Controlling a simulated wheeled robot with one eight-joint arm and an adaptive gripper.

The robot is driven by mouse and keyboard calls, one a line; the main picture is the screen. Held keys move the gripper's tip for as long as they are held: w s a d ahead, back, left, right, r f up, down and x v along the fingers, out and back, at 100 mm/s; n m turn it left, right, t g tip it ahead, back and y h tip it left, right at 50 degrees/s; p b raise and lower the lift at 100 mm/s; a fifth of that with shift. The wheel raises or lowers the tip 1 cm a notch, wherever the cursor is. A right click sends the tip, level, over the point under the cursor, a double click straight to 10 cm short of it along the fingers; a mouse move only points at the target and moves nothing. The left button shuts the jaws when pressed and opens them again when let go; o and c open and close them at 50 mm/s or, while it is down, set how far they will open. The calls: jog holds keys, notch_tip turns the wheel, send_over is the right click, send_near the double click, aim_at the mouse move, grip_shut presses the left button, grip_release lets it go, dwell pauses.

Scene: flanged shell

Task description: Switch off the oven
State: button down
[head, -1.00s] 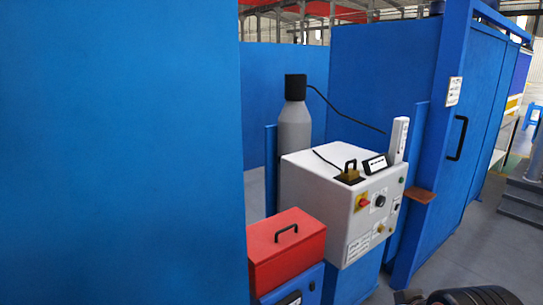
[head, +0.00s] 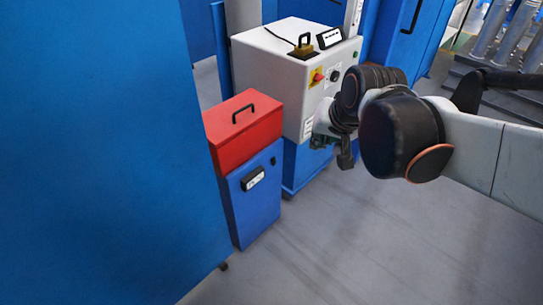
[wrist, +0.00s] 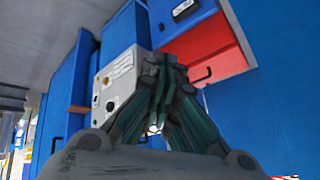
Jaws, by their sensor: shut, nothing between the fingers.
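The oven appears to be the white box (head: 270,65) on a blue base. Its front carries a red knob on a yellow plate (head: 317,77) and a dark round knob (head: 334,76). My gripper (head: 345,160) is shut and empty, low in front of the white box and right of its label; my arm comes in from the right and hides part of the front. In the wrist view, my gripper's fingers (wrist: 164,62) are together. The white box (wrist: 118,85) shows tilted behind and left of them, partly covered.
A red lidded box (head: 240,130) with a black handle sits on a blue cabinet (head: 250,195) left of the white box. A large blue panel (head: 90,150) fills the left side. A padlock-like brass piece (head: 304,48) lies on top. Open grey floor (head: 330,250) is in front.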

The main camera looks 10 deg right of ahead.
aim_at(274, 162)
jog(key=w+d+f+m+y+b, duration=0.15)
jog(key=w+f+m, duration=0.25)
jog(key=w+f, duration=0.55)
jog(key=w+d+f+m, duration=0.2)
jog(key=w+f+m, duration=0.35)
jog(key=w, duration=0.75)
jog(key=w+d+f+m, duration=0.1)
jog(key=w+f+m, duration=0.1)
jog(key=f, duration=1.4)
jog(key=w+d+f+m+b, duration=0.1)
jog(key=w+d+f+m, duration=0.1)
jog(key=f, duration=1.4)
jog(key=w+m, duration=0.1)
jog(key=w, duration=0.1)
jog(key=shift+w+y, duration=0.35)
jog(key=shift+w, duration=0.05)
jog(key=shift+w+a, duration=0.1)
jog(key=w+a+f, duration=0.1)
jog(key=w+a, duration=0.4)
jog(key=w, duration=0.2)
jog(key=shift+f, duration=0.2)
jog(key=shift+a, duration=0.1)
jog(key=shift+w+a+f, duration=0.1)
jog(key=shift+w+a, duration=0.1)
jog(key=shift+w, duration=0.05)
